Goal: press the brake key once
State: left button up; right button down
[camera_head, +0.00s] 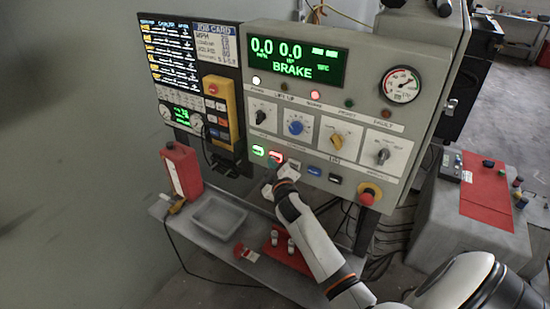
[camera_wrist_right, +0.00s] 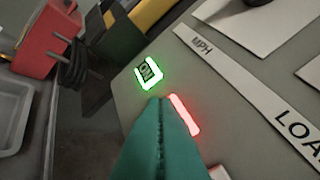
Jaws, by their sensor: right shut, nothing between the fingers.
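The grey control panel (camera_head: 357,65) has a row of keys along its lower edge. A green-lit key (camera_head: 258,151) is at the left of the row, with a red-lit key (camera_head: 277,156) beside it. A blue key (camera_head: 314,171) and a dark key (camera_head: 335,178) sit further right. I cannot read a brake label on any key. The display (camera_head: 292,60) reads BRAKE. My right gripper (camera_wrist_right: 167,101) is shut and empty, its teal tips at the red-lit key (camera_wrist_right: 185,115) and partly covering it; contact is unclear. The green-lit key (camera_wrist_right: 149,73) is clear of the tips. My left gripper is not in view.
Knobs fill the panel above the keys, and a red stop button (camera_head: 369,194) is at its lower right. A shelf below holds a grey tray (camera_head: 218,217) and a red canister (camera_head: 182,170). A red-topped cabinet (camera_head: 486,187) stands at the right.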

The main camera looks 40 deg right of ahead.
jog(key=shift+w+d, duration=0.2)
jog(key=shift+d, duration=0.3)
dwell(0.7)
dwell(0.3)
jog(key=shift+s+a, duration=0.35)
jog(key=shift+a, duration=0.35)
jog(key=shift+a, duration=0.1)
jog(key=shift+s+a, duration=0.3)
jog(key=shift+a, duration=0.45)
jog(key=shift+s+a, duration=0.35)
jog(key=shift+a, duration=0.4)
jog(key=shift+s+a, duration=0.3)
jog(key=shift+a, duration=0.45)
